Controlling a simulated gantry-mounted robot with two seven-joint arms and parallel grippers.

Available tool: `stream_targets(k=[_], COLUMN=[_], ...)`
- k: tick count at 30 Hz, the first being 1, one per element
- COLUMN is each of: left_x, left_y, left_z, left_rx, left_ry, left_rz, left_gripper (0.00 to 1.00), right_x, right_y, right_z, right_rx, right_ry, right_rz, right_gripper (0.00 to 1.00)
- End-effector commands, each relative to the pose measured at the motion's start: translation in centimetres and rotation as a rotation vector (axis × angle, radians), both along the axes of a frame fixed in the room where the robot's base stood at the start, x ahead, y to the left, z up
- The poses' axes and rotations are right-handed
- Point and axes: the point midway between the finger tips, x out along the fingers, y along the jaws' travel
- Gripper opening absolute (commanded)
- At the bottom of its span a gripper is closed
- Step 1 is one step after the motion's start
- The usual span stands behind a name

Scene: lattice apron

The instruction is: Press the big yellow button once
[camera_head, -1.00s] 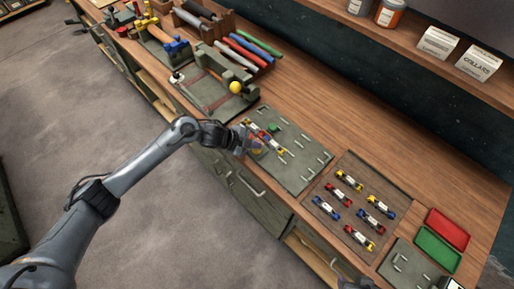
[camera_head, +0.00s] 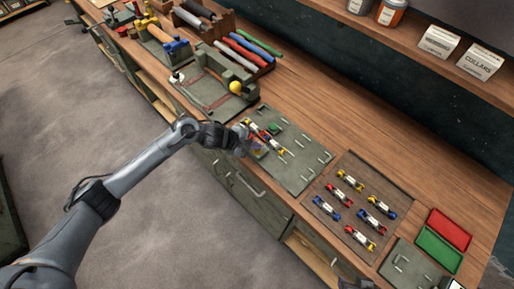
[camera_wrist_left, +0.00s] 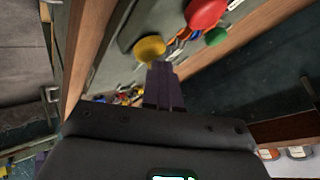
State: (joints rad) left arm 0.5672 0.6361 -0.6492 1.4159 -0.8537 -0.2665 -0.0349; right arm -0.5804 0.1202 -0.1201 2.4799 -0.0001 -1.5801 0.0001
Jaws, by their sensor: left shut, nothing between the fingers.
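A big yellow button (camera_wrist_left: 150,48) with a domed top shows in the left wrist view, just beyond my left fingertips (camera_wrist_left: 162,72). The fingers are shut and empty. I cannot tell whether they touch the button. In the head view my left gripper (camera_head: 252,147) is over the near-left edge of a grey-green panel (camera_head: 303,158), and it mostly hides the yellow button there. A red dome (camera_wrist_left: 205,12) and a green dome (camera_wrist_left: 217,37) show beyond the yellow one; the green one also shows in the head view (camera_head: 274,128). My right gripper is not in view.
A yellow ball (camera_head: 236,87) sits on a grey-green fixture left of the panel. A brown board (camera_head: 335,226) with several coloured pieces lies to the right, then red (camera_head: 449,229) and green (camera_head: 438,250) trays. The bench behind the panel is clear.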

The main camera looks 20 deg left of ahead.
Motion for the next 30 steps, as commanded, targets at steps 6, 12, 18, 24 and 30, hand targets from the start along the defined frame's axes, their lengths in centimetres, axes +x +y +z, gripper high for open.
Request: stream_targets(k=[6, 12, 18, 24, 30], left_x=[-0.07, -0.08, -0.09, -0.10, -0.12], left_y=[0.02, 0.03, 0.04, 0.05, 0.06], left_z=[-0.46, -0.72, -1.00, -1.18, -1.19], left_rx=[0.001, 0.002, 0.002, 0.002, 0.002], left_ry=[0.002, 0.003, 0.003, 0.004, 0.005], left_rz=[0.000, 0.000, 0.000, 0.001, 0.001], left_gripper=[0.00, 0.00, 0.00, 0.00, 0.00], right_x=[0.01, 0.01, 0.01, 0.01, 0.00], right_y=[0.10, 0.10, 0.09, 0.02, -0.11], right_z=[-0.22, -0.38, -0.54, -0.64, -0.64], right_rx=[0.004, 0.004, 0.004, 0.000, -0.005], right_ry=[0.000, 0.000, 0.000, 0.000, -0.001], right_rz=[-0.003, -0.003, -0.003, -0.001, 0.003], right_gripper=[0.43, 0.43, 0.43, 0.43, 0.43])
